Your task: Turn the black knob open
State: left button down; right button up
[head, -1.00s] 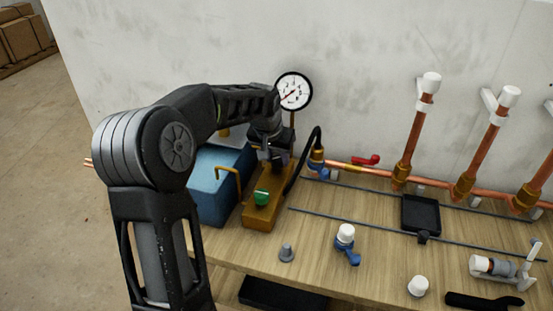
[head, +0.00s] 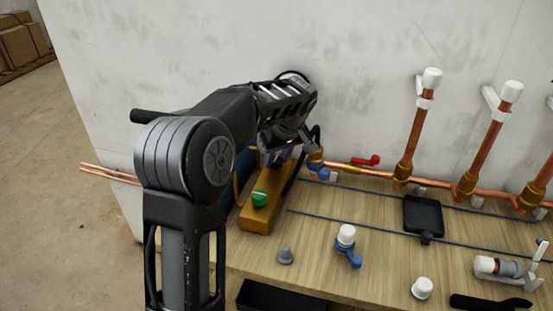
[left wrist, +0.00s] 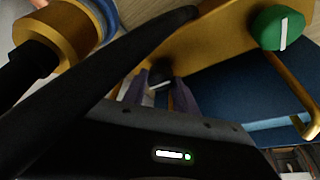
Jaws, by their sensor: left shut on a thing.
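The black knob (left wrist: 160,76) shows in the left wrist view, on the yellow-brown block, between the two fingers of my left gripper (left wrist: 158,92). The gripper is shut on it. A pale mark shows on the knob. In the head view my left gripper (head: 277,158) is at the far end of the block (head: 256,216), and my arm hides the knob there. A green knob (head: 260,199) with a white mark sits on the nearer part of the same block; it also shows in the left wrist view (left wrist: 278,30). My right gripper is not in view.
A black hose (left wrist: 100,70) passes close to my left gripper. A blue box (left wrist: 240,95) stands beside the block. Copper pipes with white caps (head: 432,78) rise at the right. A grey cone (head: 285,256) and a blue valve (head: 347,246) stand on the bench.

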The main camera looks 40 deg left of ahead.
pick_arm(q)
jog(key=shift+n, duration=0.3)
jog(key=c, duration=1)
grip_release()
jog(key=v, duration=0.7)
jog(key=shift+d+r, duration=0.2)
jog(key=shift+r, duration=0.15)
